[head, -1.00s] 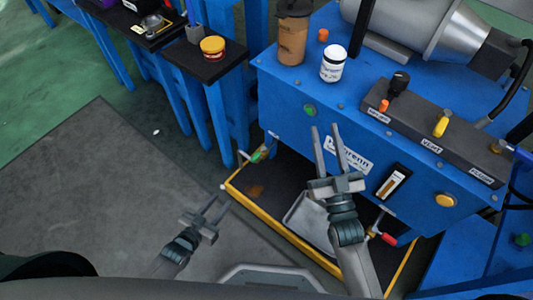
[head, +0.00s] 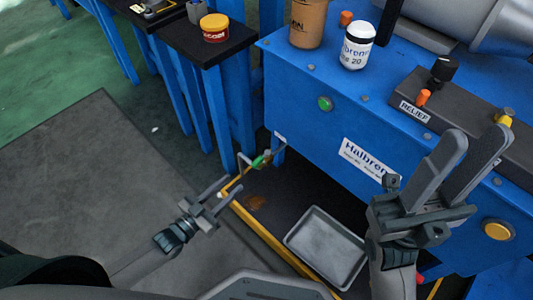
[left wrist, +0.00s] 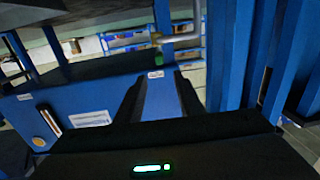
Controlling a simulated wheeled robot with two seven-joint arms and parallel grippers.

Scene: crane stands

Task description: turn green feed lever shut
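The green feed lever (head: 262,160) is on a grey pipe low at the left corner of the blue machine (head: 310,135), beside a small white label. The lever shows small near the top middle of the left wrist view (left wrist: 157,38), next to the bent pipe. My left gripper (head: 223,190) is open and empty, below and left of the lever and apart from it. Its two spread fingers (left wrist: 160,95) show in the left wrist view. My right gripper (head: 484,135) is open and empty in front of the machine's right side.
A yellow-edged dark drip tray (head: 262,232) lies under the lever, with a grey metal pan (head: 325,245) on it. Blue legs of a black-topped stand (head: 190,35) rise behind the lever. A white bottle (head: 357,47) stands on the machine. Floor at left is clear.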

